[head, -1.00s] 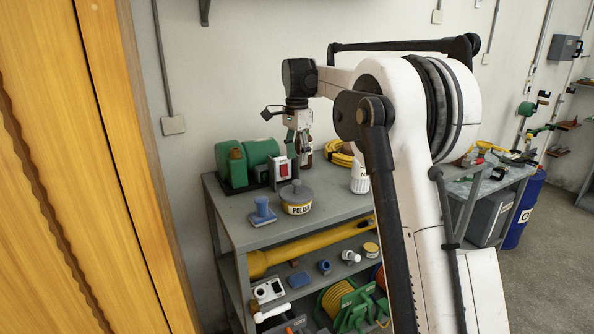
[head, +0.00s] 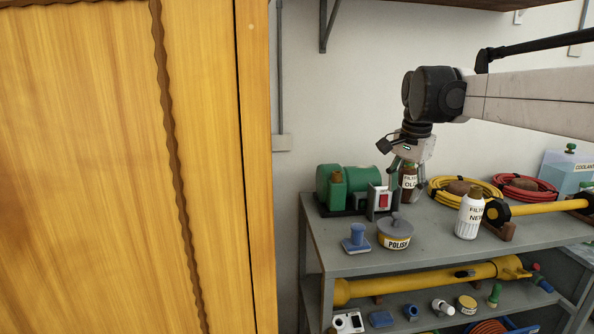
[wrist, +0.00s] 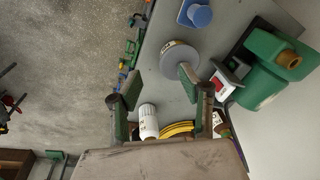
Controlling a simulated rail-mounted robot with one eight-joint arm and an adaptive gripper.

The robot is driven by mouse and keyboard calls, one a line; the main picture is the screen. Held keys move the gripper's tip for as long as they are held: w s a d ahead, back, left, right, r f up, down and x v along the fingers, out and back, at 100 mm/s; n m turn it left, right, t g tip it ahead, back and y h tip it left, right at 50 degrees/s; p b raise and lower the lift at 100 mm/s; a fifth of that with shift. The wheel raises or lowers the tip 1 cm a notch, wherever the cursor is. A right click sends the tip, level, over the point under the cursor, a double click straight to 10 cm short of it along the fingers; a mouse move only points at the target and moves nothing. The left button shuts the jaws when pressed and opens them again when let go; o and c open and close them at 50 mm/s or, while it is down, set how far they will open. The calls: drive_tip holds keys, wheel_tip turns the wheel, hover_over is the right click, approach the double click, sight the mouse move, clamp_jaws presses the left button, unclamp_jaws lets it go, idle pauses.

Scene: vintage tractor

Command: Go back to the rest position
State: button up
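My gripper (head: 405,165) hangs from my arm over the back of the shelf's top, fingers pointing down. In the wrist view its two green-padded fingers (wrist: 166,92) stand wide apart with nothing held between them. In the head view the brown "FILTER OLD" bottle (head: 409,181) stands at the gripper and is partly hidden; I cannot tell whether they touch. The white "FILTER NEW" bottle (head: 470,215) stands upright to the right and also shows in the wrist view (wrist: 148,122).
The metal shelf (head: 345,262) holds a green grinder (head: 350,185), a polish tin (head: 395,232), a blue stamp-like item (head: 356,240), and yellow (head: 440,190) and red coils (head: 520,183). A wooden cabinet (head: 110,170) fills the left. A wall bracket (head: 327,25) sits above.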

drive_tip(key=s+a+f+n+t+b, duration=0.1)
drive_tip(key=s+a+f+n, duration=0.15)
drive_tip(key=s, duration=0.65)
drive_tip(key=s+a+f+n+t+b, duration=0.1)
drive_tip(key=s+a+f+n+t, duration=0.15)
drive_tip(key=s, duration=0.65)
drive_tip(key=s+a+f+n+t+b, duration=0.1)
drive_tip(key=s+f+n, duration=0.4)
drive_tip(key=s+f, duration=0.7)
drive_tip(key=shift+s+f+t+b, duration=0.3)
drive_tip(key=shift+s+t, duration=0.05)
drive_tip(key=shift+s, duration=0.4)
